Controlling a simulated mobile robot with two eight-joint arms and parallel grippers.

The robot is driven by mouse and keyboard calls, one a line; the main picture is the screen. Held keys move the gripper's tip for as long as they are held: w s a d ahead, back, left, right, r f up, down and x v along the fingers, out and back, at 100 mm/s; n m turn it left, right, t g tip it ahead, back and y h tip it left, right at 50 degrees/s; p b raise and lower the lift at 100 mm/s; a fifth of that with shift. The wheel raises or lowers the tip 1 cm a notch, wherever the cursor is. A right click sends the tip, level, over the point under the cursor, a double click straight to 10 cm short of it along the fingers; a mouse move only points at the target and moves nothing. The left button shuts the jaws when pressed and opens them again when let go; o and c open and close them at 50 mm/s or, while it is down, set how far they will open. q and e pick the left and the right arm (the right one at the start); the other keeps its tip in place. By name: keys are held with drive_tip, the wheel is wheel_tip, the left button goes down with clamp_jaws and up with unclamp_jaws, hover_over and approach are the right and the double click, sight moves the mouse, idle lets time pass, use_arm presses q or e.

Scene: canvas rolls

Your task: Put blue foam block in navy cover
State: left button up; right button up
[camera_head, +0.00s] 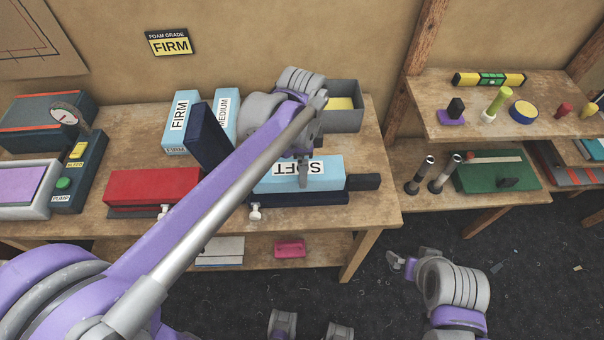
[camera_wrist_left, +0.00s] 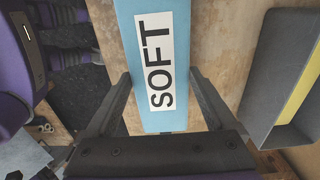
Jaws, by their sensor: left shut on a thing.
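My left gripper (camera_head: 303,182) is shut on a light blue foam block (camera_head: 270,181) labelled SOFT. The SOFT block (camera_wrist_left: 150,30) also shows in the wrist view, between the two fingers (camera_wrist_left: 160,88). A long navy cover (camera_head: 300,198) lies under or just in front of the block; I cannot tell whether they touch. Two more light blue blocks, FIRM (camera_head: 180,118) and MEDIUM (camera_head: 223,108), stand at the back of the bench. A dark navy piece (camera_head: 208,137) leans in front of them. My right gripper (camera_head: 402,264) is empty, low over the floor, its fingers apart.
A wall sign (camera_head: 169,42) reads FOAM GRADE FIRM. A red cover (camera_head: 152,187) lies left on the bench, beside a pump box (camera_head: 80,170). A grey bin (camera_head: 345,118) with yellow inside stands behind my gripper. A dark block (camera_head: 363,181) is at the bench's right.

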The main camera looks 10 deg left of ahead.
use_arm(q)
wheel_tip(320, 180, down, 4)
drive_tip(key=shift+s+r, duration=0.15)
drive_tip(key=shift+r, duration=0.05)
drive_tip(key=shift+f, duration=0.2)
drive_tip(key=shift+f, duration=0.15)
drive_tip(key=o, duration=1.1)
